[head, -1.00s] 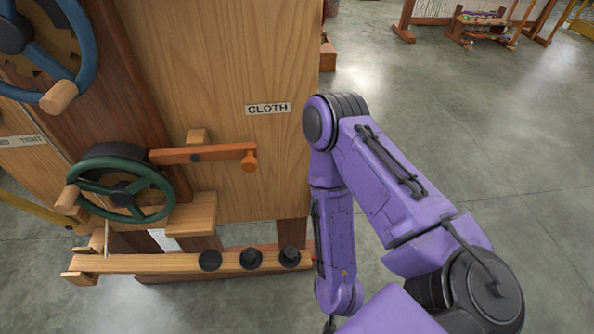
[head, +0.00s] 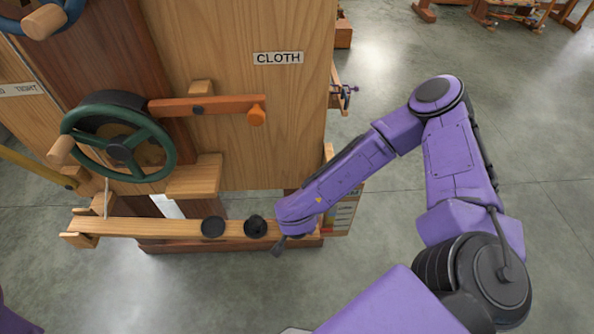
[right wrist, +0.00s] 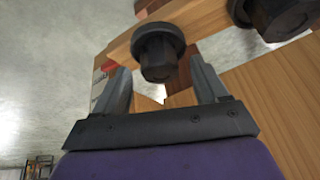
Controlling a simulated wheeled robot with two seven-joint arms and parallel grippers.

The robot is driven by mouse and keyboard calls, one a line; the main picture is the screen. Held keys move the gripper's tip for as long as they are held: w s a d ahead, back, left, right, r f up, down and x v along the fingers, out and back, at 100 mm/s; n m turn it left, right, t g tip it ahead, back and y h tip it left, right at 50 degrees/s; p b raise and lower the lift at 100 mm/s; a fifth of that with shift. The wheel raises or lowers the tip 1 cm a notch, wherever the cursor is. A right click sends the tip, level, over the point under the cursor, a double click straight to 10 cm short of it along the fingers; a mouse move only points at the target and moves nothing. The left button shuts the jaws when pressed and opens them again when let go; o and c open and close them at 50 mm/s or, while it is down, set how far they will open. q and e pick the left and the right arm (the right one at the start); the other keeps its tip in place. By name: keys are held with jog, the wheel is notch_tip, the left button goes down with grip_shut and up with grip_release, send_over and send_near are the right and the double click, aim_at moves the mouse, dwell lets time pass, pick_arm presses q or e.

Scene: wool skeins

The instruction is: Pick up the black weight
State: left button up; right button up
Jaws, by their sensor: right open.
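Two black weights, one (head: 213,227) further left and one (head: 255,226) beside my right arm, sit on a narrow wooden beam (head: 150,228). The beam's right end is partly hidden by my right forearm. In the right wrist view, a black weight (right wrist: 157,50) near the beam's end stands between and just beyond the fingertips of my right gripper (right wrist: 158,68). The fingers are open, with gaps on both sides of it. A second black weight (right wrist: 275,15) is at the top right. In the head view the right gripper is mostly hidden. My left gripper is out of view.
A tall wooden cabinet with a CLOTH label (head: 278,58) stands behind the beam. A green handwheel (head: 119,148) and an orange lever (head: 205,105) project above it. The grey floor (head: 390,240) to the right is open.

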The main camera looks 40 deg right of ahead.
jog(key=shift+w+f, duration=0.1)
jog(key=shift+f, duration=0.2)
grip_shut()
jog(key=shift+r, duration=0.1)
